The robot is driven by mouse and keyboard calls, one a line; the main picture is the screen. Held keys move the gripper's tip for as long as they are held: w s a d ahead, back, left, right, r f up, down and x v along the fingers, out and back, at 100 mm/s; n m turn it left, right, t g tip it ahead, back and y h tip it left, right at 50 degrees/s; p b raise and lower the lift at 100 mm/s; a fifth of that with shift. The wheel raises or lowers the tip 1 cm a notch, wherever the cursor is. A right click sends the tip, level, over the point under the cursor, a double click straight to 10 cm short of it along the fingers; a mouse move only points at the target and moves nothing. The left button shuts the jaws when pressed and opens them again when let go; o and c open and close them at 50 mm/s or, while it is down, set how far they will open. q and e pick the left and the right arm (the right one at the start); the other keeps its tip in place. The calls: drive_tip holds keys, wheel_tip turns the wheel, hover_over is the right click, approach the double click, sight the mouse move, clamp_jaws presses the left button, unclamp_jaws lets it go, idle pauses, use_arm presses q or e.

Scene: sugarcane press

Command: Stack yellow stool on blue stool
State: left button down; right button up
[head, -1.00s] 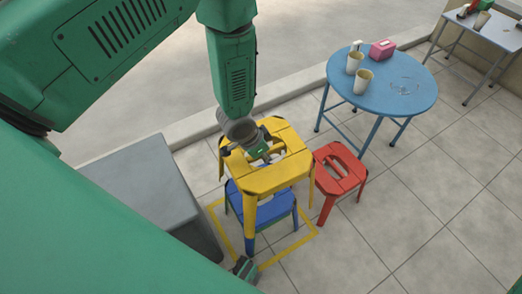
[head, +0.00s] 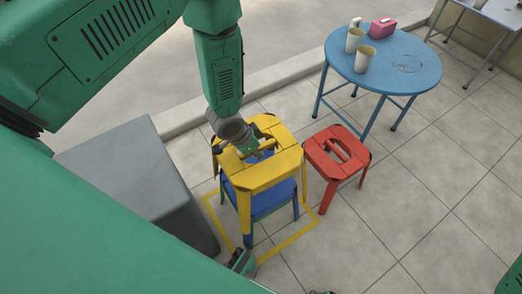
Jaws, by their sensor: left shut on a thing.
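The yellow stool (head: 263,175) is upright over the blue stool (head: 271,200) in the head view. Its legs come down around the blue stool, whose seat is mostly hidden under it. The blue stool stands on the floor inside a yellow taped square. My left gripper (head: 255,151) is at the slot in the yellow seat and is shut on the yellow stool. I cannot tell if the yellow stool rests on the blue one. Part of my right gripper (head: 241,262) shows at the bottom edge; its fingers are not clear.
A red stool (head: 337,156) stands just right of the stack. A grey box (head: 140,180) is close on the left. The tiled floor at right is clear.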

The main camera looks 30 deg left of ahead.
use_arm(q)
drive_tip(key=f+b, duration=0.2)
drive_tip(key=f, duration=0.1)
drive_tip(key=f+b, duration=0.3)
drive_tip(key=a+f+b, duration=0.1)
drive_tip(key=f+b, duration=0.1)
drive_tip(key=f, duration=0.2)
drive_tip(key=shift+a, duration=0.1)
drive_tip(key=shift+d+f+b, duration=0.35)
drive_tip(key=shift+f+b, duration=0.2)
drive_tip(key=shift+f, duration=0.1)
drive_tip(key=shift+d+f+b, duration=0.35)
drive_tip(key=shift+f+b, duration=0.2)
drive_tip(key=shift+f, duration=0.4)
drive_tip(key=shift+a+f+b, duration=0.2)
drive_tip(key=shift+f+b, duration=0.1)
drive_tip(key=shift+f, duration=0.05)
drive_tip(key=shift+a+f, duration=0.35)
drive_tip(key=shift+f, duration=0.2)
drive_tip(key=shift+d+r, duration=0.1)
drive_tip(key=shift+d, duration=0.35)
use_arm(e)
wheel_tip(320, 180, down, 10)
drive_tip(key=shift+a+f, duration=0.25)
